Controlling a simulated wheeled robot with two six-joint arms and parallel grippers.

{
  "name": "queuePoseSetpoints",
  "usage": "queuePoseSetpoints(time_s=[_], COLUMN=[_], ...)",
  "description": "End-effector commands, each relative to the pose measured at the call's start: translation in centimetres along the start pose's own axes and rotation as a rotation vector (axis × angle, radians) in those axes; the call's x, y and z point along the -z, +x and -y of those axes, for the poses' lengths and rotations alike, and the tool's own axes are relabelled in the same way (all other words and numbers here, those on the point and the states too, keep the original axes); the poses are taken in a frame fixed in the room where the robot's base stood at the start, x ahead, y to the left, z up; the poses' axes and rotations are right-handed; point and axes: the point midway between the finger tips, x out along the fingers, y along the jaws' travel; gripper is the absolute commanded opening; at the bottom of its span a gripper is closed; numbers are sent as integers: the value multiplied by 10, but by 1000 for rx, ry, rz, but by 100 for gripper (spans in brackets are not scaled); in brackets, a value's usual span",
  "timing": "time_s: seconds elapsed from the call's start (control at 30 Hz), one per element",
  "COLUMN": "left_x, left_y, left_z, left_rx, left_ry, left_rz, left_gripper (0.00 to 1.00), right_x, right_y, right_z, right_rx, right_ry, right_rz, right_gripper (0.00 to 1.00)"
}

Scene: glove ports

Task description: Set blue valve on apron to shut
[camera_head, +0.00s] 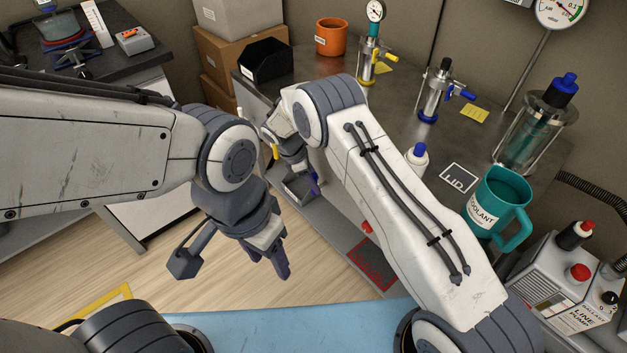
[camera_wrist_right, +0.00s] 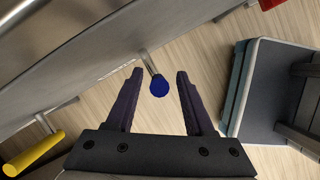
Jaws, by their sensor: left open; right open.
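In the right wrist view, a blue ball-ended valve handle (camera_wrist_right: 159,87) on a short metal stem stands out from the grey apron (camera_wrist_right: 85,82). My right gripper (camera_wrist_right: 159,80) is open, with one finger on each side of the blue end and a visible gap on both sides. In the head view my right gripper (camera_head: 306,178) is low at the bench front, partly hidden by my own arm. I cannot make out the blue valve there. My left gripper (camera_head: 277,258) hangs open and empty over the floor, left of the bench.
A yellow handle (camera_wrist_right: 35,152) lies left of the blue one in the wrist view. A grey box-like thing (camera_wrist_right: 275,95) stands to the right. On the bench top are a coolant jug (camera_head: 487,207), a fixture with another blue handle (camera_head: 467,95) and an orange pot (camera_head: 331,37).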

Motion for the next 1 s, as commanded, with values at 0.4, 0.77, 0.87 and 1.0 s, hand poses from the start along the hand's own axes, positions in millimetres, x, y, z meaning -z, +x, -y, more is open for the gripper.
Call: queuePoseSetpoints(time_s=[0.4, 0.77, 0.87, 1.0], left_x=[0, 0, 0, 0], left_y=[0, 0, 0, 0], left_z=[0, 0, 0, 0], left_rx=[0, 0, 0, 0], left_ry=[0, 0, 0, 0], left_rz=[0, 0, 0, 0], left_gripper=[53, 53, 53, 53], right_x=[0, 0, 0, 0], right_y=[0, 0, 0, 0], right_z=[0, 1, 1, 1], right_rx=[0, 2, 3, 4], right_ry=[0, 0, -1, -1], right_rz=[0, 1, 1, 1], right_gripper=[0, 0, 0, 0])
